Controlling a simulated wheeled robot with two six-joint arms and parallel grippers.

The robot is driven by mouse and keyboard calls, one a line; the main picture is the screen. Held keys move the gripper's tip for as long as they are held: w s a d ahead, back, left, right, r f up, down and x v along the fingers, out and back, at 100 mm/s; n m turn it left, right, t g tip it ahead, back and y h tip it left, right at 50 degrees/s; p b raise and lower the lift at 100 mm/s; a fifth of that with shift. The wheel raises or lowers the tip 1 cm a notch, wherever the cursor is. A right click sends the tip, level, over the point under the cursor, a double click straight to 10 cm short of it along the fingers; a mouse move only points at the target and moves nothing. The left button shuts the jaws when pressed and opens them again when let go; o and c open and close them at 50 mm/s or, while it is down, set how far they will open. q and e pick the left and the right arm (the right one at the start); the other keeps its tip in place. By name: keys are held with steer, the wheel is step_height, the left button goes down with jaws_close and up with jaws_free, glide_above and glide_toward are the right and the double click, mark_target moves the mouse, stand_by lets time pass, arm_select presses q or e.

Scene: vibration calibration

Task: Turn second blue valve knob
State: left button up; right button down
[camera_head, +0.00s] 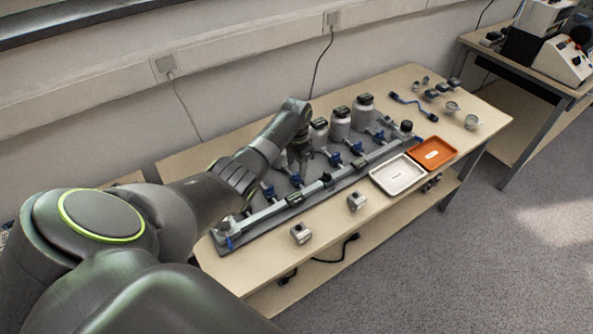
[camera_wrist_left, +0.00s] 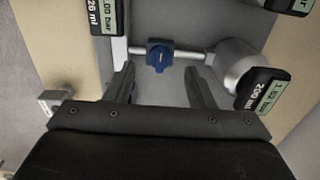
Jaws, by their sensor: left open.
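My left gripper (camera_head: 299,163) reaches down over the grey manifold rail (camera_head: 262,213) on the table. In the left wrist view, my left gripper (camera_wrist_left: 162,82) is open, its two fingers apart and empty. A blue valve knob (camera_wrist_left: 159,56) sits just beyond the fingertips, roughly centred between them, on a thin pipe leading to a metal canister (camera_wrist_left: 234,62). In the head view, blue knobs stand in a row along the rail, including one (camera_head: 268,191) left of the gripper, one (camera_head: 296,181) just below it and one (camera_head: 335,158) to its right. My right gripper is out of view.
Canisters with dark gauges (camera_head: 340,125) stand behind the rail, close to my gripper. A white tray (camera_head: 398,187) and an orange tray (camera_head: 455,151) lie at the right. Small metal blocks (camera_head: 300,234) sit at the front edge.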

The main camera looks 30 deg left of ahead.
mark_target(297, 173)
arm_select(q)
steer(key=shift+f, duration=1.6)
steer(key=shift+c, duration=0.4)
steer(key=c, duration=0.9)
